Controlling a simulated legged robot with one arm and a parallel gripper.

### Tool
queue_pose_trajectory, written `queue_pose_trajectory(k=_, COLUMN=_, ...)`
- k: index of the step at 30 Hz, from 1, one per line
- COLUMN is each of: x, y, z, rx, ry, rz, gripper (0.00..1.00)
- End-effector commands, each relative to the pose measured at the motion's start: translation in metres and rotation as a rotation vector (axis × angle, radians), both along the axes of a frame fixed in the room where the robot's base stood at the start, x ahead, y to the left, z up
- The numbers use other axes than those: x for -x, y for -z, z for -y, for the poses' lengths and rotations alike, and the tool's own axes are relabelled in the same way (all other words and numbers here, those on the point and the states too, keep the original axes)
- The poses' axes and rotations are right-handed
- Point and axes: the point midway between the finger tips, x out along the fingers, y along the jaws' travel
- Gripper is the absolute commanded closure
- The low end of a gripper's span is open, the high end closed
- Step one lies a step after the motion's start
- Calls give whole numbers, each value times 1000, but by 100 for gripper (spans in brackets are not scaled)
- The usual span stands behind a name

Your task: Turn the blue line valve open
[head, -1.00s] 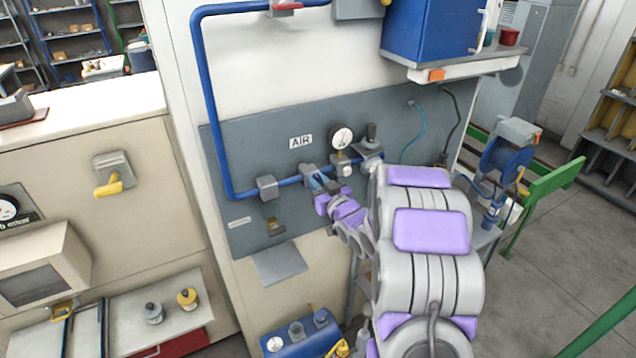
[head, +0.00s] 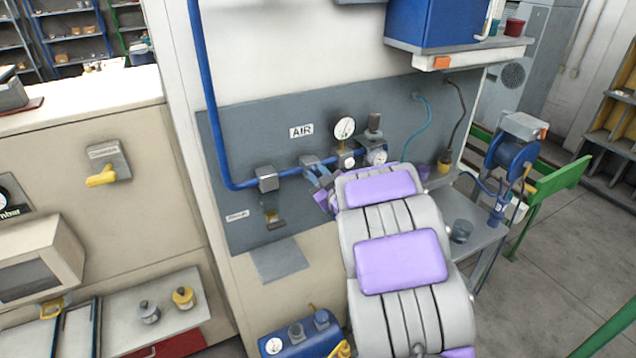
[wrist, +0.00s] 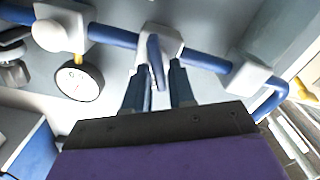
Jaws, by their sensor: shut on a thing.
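The blue pipe (head: 236,184) runs down the wall and then right along a grey panel marked AIR. The valve (head: 310,163) sits on this pipe as a pale block, left of the gauges. Its flat blue lever (wrist: 155,60) shows in the wrist view, hanging from the valve body (wrist: 160,36) toward my gripper. My gripper (head: 320,182) is at the valve, partly hidden behind my arm. In the wrist view my gripper (wrist: 158,76) has its dark fingers on either side of the lever, shut on it. The lever slants across the pipe rather than lying along it.
A round gauge (head: 344,128) and a regulator (head: 375,150) stand close right of the valve. A pipe bracket (head: 267,178) is to its left. A blue cabinet on a shelf (head: 460,56) hangs above right. A small side table (head: 478,246) stands right of my arm.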

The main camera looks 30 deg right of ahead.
Motion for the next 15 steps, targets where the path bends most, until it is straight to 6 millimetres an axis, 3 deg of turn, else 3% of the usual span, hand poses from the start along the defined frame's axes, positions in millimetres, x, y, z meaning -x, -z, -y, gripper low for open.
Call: queue_pose_trajectory(k=15, x=1, y=12, z=-5, rx=495, ry=0, rz=8, gripper=100)
